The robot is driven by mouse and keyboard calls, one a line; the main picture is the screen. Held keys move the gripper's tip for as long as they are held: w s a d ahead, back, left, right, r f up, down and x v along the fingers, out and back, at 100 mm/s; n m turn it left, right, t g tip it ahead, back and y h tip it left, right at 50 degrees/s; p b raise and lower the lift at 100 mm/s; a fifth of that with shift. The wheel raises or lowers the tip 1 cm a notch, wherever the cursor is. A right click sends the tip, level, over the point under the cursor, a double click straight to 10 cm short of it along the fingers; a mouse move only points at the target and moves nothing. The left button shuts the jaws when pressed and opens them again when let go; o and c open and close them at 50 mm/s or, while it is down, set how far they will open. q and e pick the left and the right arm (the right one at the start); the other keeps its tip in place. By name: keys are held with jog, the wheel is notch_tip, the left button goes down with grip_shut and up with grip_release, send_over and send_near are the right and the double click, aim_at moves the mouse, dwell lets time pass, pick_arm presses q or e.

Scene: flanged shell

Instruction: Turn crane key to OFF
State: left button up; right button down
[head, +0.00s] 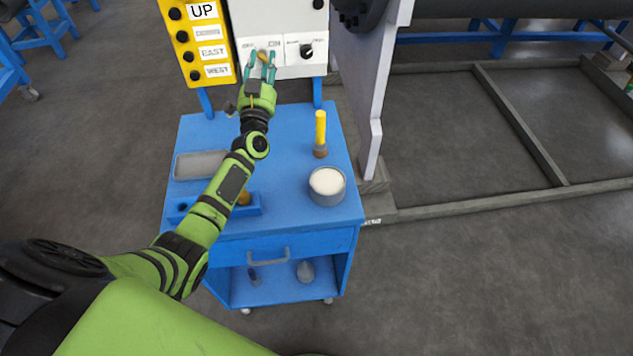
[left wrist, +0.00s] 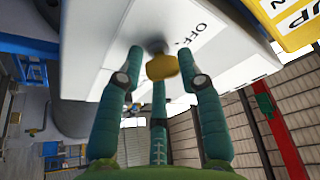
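The crane key is a small knob with a yellow head (left wrist: 161,66) on a grey stem, set in the face of the white control box (head: 274,18). An OFF label (left wrist: 182,33) is beside it in the left wrist view. In the head view the key is small and partly hidden by my fingers. My left gripper (head: 261,68) reaches up to the box. Its teal fingers (left wrist: 163,72) are spread on different sides of the key's head, with gaps visible. I cannot tell whether any finger touches it. My right gripper is not in view.
A black rotary knob (head: 307,51) sits right of the key. A yellow button panel (head: 197,45) adjoins the box on the left. The blue cart (head: 285,195) below carries a yellow-handled brush (head: 320,135), a white-filled can (head: 327,186) and a grey tray (head: 200,164).

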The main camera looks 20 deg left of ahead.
pick_arm(q)
jog(key=s+d+f+m+h, duration=0.2)
jog(key=s+m, duration=0.2)
jog(key=s, duration=0.3)
jog(key=s+d+f+m+g+h, duration=0.1)
jog(key=s+d+f+h, duration=0.1)
jog(key=d, duration=0.3)
jog(key=s+d+f+m+g+h, duration=0.1)
jog(key=s+d+f+g+h, duration=0.1)
jog(key=d+f+h, duration=0.2)
jog(key=s+d+f+m+g+h, duration=0.1)
jog(key=s+d+f+g+h, duration=0.1)
jog(key=d, duration=0.5)
jog(key=shift+d+f+h+p, duration=0.4)
jog(key=shift+f+h, duration=0.1)
jog(key=shift+h, duration=0.1)
jog(key=shift+s+d+f+n+g, duration=0.1)
jog(key=shift+s+d+f+g, duration=0.4)
jog(key=shift+s+f, duration=0.25)
jog(key=shift+s+d+f+n+g, duration=0.1)
jog(key=shift+s+d+f+g, duration=0.3)
jog(key=shift+s+f+g, duration=0.25)
jog(key=shift+s+d+f+n+g, duration=0.1)
jog(key=shift+s+d+f+g, duration=0.35)
jog(key=shift+s+f, duration=0.35)
jog(key=shift+r, duration=0.1)
